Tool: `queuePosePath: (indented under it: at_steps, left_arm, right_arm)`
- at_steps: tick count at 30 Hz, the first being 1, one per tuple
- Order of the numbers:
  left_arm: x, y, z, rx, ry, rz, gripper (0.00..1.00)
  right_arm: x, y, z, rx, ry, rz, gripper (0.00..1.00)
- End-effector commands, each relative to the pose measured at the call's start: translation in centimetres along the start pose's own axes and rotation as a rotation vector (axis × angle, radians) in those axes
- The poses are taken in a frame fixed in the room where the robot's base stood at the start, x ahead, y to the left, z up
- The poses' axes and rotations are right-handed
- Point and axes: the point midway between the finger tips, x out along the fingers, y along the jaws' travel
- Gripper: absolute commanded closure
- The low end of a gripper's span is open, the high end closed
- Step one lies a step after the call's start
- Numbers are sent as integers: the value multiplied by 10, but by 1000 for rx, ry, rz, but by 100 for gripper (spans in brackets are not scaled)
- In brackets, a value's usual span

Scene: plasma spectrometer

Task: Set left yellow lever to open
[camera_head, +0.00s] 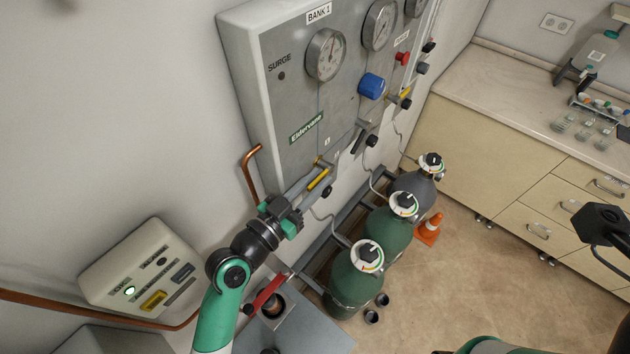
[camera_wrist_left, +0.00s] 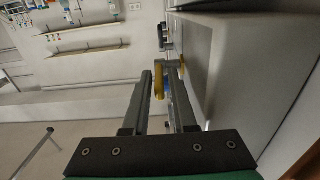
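The left yellow lever (camera_head: 319,179) sits low on the grey Bank 1 panel (camera_head: 265,75), near its lower front edge. My left gripper (camera_head: 316,181) reaches up to it from the lower left, fingers parallel and apart. In the left wrist view the yellow lever (camera_wrist_left: 159,82) shows between the two fingers (camera_wrist_left: 162,95), closer to the left finger. I cannot tell whether it touches that finger. A second yellow lever (camera_head: 405,92) sits farther right on the panel.
Gauges (camera_head: 326,54), a blue knob (camera_head: 371,86) and a dark-handled valve (camera_head: 364,141) stand out from the panel. A copper pipe (camera_head: 250,170) bends at its left edge. Green gas cylinders (camera_head: 356,283) stand below. An orange cone (camera_head: 429,229) is beside them.

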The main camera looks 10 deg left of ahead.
Motion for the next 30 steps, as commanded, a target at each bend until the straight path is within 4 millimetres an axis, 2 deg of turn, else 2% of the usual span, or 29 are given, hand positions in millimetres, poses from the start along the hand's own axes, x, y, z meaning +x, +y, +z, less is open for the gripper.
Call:
queuePosePath:
  at_steps: [2, 6, 30]
  left_arm:
    - [0, 0, 0, 0, 0, 0, 77]
    - [0, 0, 0, 0, 0, 0, 100]
    - [0, 0, 0, 0, 0, 0, 100]
  right_arm:
    - [0, 0, 0, 0, 0, 0, 100]
    - [0, 0, 0, 0, 0, 0, 100]
    - [0, 0, 0, 0, 0, 0, 100]
